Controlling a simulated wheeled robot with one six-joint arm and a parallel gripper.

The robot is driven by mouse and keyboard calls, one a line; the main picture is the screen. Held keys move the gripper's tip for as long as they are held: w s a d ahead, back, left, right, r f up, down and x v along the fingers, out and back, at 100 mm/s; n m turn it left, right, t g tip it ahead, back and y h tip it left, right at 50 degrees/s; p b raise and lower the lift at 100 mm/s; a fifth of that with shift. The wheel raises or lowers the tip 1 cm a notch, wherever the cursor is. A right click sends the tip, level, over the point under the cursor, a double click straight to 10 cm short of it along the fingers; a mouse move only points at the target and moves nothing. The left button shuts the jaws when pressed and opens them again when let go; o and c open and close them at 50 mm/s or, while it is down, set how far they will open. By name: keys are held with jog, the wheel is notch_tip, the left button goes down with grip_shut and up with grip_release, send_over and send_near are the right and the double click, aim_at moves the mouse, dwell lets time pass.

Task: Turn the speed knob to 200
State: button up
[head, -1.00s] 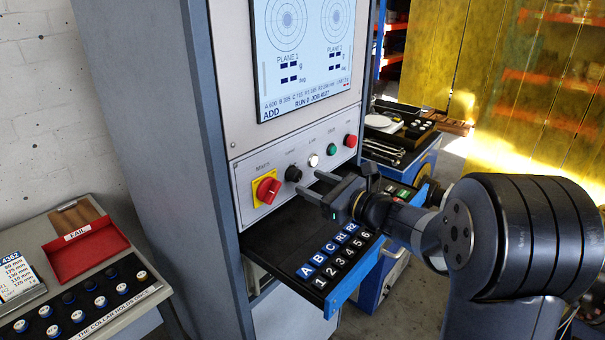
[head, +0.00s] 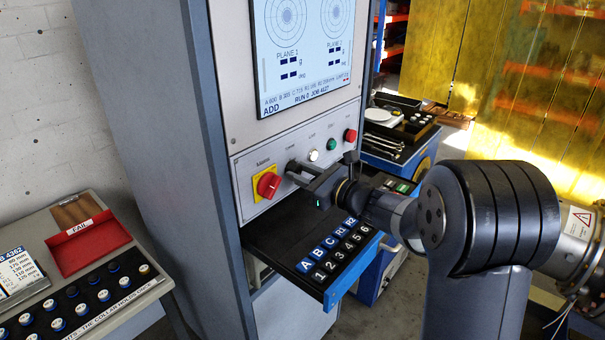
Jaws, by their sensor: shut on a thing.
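The black speed knob (head: 291,165) is on the grey control panel of the cabinet, right of the red main switch. Its pointer and scale are too small to read. My gripper (head: 291,171) reaches in from the right and is shut on the knob, with its fingertips at the panel. The fingers hide part of the knob.
The red main switch (head: 268,185) on its yellow plate is close left of my fingers. A white button (head: 313,155), a green button (head: 332,144) and a red button (head: 350,135) are to the right. The black keypad drawer (head: 270,238) juts out below my gripper.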

jog(key=shift+c, duration=1.4)
jog(key=shift+f+b, duration=0.1)
jog(key=shift+b, duration=0.25)
jog(key=shift+f+n+b, duration=0.15)
jog(key=shift+n+b, duration=0.35)
jog(key=shift+b, duration=0.4)
jog(key=shift+n+b, duration=11.4)
jog(key=shift+b, duration=3.45)
